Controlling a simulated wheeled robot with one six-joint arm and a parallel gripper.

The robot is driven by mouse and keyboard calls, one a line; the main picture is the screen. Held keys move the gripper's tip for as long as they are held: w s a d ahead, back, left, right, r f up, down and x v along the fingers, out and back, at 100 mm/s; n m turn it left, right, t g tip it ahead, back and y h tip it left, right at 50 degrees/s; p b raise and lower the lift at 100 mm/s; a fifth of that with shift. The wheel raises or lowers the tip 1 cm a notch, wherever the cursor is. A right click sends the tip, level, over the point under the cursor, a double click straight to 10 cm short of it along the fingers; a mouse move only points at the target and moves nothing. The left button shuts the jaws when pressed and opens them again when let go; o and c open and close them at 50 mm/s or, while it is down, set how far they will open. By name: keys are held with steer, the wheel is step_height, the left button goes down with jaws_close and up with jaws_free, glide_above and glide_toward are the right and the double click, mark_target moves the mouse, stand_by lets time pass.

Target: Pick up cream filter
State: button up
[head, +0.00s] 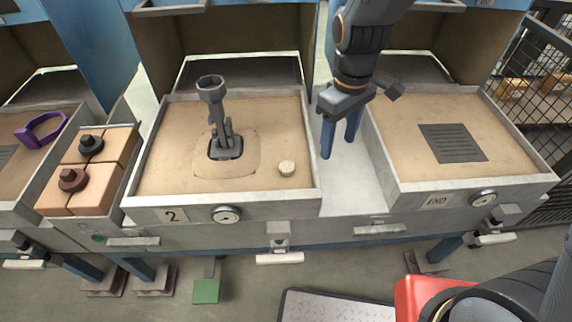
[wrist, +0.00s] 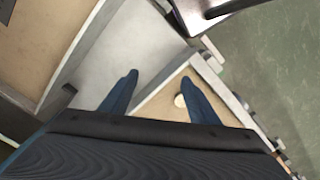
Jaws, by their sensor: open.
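The cream filter (head: 287,168) is a small, pale round piece. It stands on the sand of the tray marked 2 (head: 310,190), near that tray's front right corner. In the wrist view the cream filter (wrist: 180,100) shows beside the right finger, partly hidden by it. My gripper (head: 338,147) is open and empty, its two blue fingers pointing down over the pale gap between tray 2 and the END tray (head: 470,190). It is to the right of the cream filter and not touching it. The fingers also show in the wrist view (wrist: 158,79).
A grey upright fixture (head: 216,115) stands in a hole in tray 2, left of the filter. A dark ribbed plate (head: 452,143) lies in the END tray. Dark and brown knobbed pieces (head: 72,180) sit on blocks at left, near a purple ring (head: 40,130). Tray walls are raised.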

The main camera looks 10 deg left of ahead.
mark_target(287, 166)
steer(key=a+f+n, duration=0.1)
steer(key=a, duration=0.2)
steer(key=a+f+n, duration=0.1)
steer(key=a+n, duration=0.1)
steer(key=a, duration=0.2)
steer(key=a+f+n, duration=0.1)
steer(key=a+n, duration=0.1)
steer(key=a, duration=0.2)
steer(key=shift+w+a+p, duration=0.2)
steer(key=shift+p, duration=0.15)
steer(key=shift+a+f+n, duration=0.15)
steer(key=shift+f+n, duration=0.15)
steer(key=shift+s+a+f+p, duration=0.1)
steer(key=shift+f+p, duration=0.25)
steer(key=shift+f, duration=1.45)
steer(key=shift+a+f+p, duration=0.1)
steer(key=shift+f+p, duration=0.2)
steer(key=shift+f, duration=1.5)
steer(key=c, duration=1.1)
